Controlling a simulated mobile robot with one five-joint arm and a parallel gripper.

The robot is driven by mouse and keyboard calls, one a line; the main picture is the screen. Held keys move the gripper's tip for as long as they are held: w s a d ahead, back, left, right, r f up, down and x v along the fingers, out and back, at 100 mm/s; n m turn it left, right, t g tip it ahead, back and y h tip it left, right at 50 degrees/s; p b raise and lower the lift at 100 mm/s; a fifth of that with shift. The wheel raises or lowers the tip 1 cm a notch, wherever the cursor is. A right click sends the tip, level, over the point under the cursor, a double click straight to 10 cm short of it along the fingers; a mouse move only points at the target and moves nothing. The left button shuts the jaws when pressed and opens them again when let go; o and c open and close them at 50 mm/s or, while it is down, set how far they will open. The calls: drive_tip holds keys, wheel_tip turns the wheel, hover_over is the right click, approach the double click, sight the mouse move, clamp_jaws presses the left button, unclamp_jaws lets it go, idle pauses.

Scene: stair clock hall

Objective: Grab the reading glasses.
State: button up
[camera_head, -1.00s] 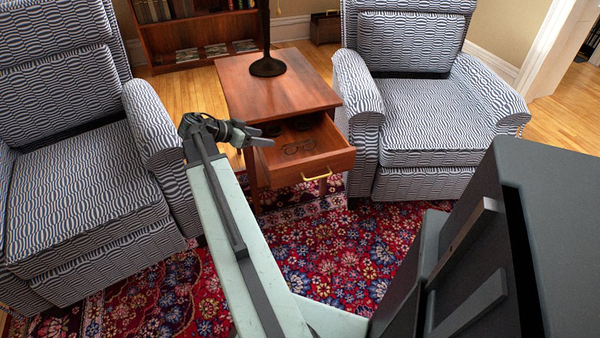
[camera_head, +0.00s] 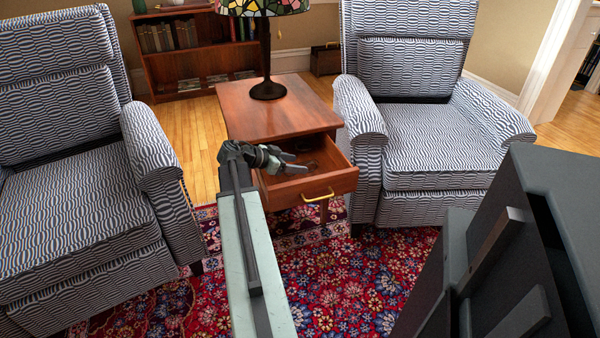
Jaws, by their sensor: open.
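The reading glasses (camera_head: 313,165) appear as a thin dark outline inside the open drawer (camera_head: 330,185) of the wooden side table. They are small and partly hidden behind my gripper. My gripper (camera_head: 296,162) is open and reaches over the drawer from its left side, with its fingers pointing right, close to the glasses. I cannot tell whether the fingers touch them or how high above the drawer floor they are.
A lamp (camera_head: 267,88) with a coloured shade stands on the side table (camera_head: 235,112). A patterned armchair stands on each side, left (camera_head: 75,190) and right (camera_head: 435,145). A low bookcase (camera_head: 190,70) is behind. The red rug (camera_head: 340,270) in front is open floor.

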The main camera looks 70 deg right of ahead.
drive_tip(key=shift+s+d+f, duration=0.25)
drive_tip(key=shift+d, duration=0.05)
drive_tip(key=shift+r, duration=0.1)
drive_tip(key=shift+c, duration=0.3)
drive_tip(key=c, duration=0.9)
drive_tip(key=shift+c, duration=0.2)
wheel_tip(320, 180, up, 10)
drive_tip(key=p, duration=1)
drive_tip(key=shift+r+p, duration=0.2)
drive_tip(key=shift+p, duration=0.1)
